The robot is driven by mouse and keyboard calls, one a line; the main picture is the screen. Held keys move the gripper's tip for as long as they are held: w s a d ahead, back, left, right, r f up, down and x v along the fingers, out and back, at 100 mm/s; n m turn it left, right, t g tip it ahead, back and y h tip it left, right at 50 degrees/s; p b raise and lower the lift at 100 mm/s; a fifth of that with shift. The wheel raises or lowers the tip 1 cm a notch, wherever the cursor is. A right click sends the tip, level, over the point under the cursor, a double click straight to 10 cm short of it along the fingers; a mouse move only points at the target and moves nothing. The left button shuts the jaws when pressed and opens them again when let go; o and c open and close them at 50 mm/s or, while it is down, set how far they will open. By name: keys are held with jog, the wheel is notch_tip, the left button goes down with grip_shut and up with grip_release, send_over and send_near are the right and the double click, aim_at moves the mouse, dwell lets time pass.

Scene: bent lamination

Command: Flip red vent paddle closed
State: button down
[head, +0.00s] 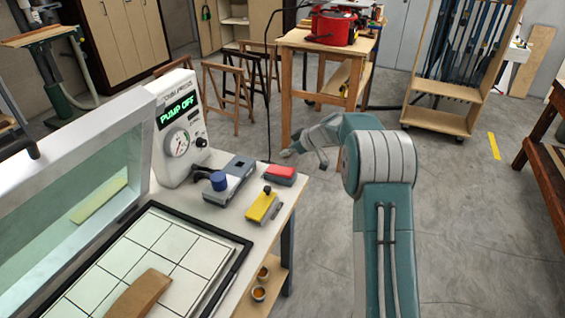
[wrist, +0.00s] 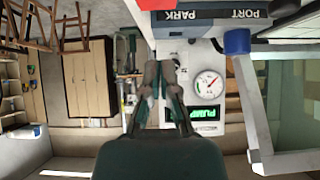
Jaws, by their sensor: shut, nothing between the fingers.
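The red vent paddle (head: 281,171) sits on a dark base near the far right corner of the white bench in the head view. Its open or closed position is hard to tell at this size. A red part (wrist: 155,4) shows at the top edge of the wrist view, mostly cut off. My gripper (wrist: 161,70) is shut and empty, pointing toward the press panel in the wrist view. In the head view my arm reaches over the floor to the right of the bench, with its end beyond the red paddle and apart from it.
The gauge panel (head: 180,125) reads PUMP OFF. A clear-sided frame and a gridded platen (head: 150,232) fill the bench's left. Open floor lies right.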

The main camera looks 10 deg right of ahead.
notch_tip(320, 180, up, 6)
jog(key=s+d, duration=0.2)
jog(key=s+a+r+m+h, duration=0.1)
jog(key=s+a+r, duration=0.1)
jog(key=s+r, duration=0.35)
jog(key=s+a+r+m+g+h, duration=0.1)
jog(key=s+r+m, duration=0.1)
jog(key=s, duration=0.6)
jog(key=s+a+r+m+h, duration=0.1)
jog(key=s+a+r+h, duration=0.15)
jog(key=s, duration=0.35)
jog(key=s+d+f+m+h, duration=0.1)
jog(key=s+m, duration=0.5)
jog(key=s, duration=1.8)
jog(key=shift+d+f+m+t+h, duration=0.15)
jog(key=shift+f+m+t+h, duration=0.3)
jog(key=shift+h, duration=0.8)
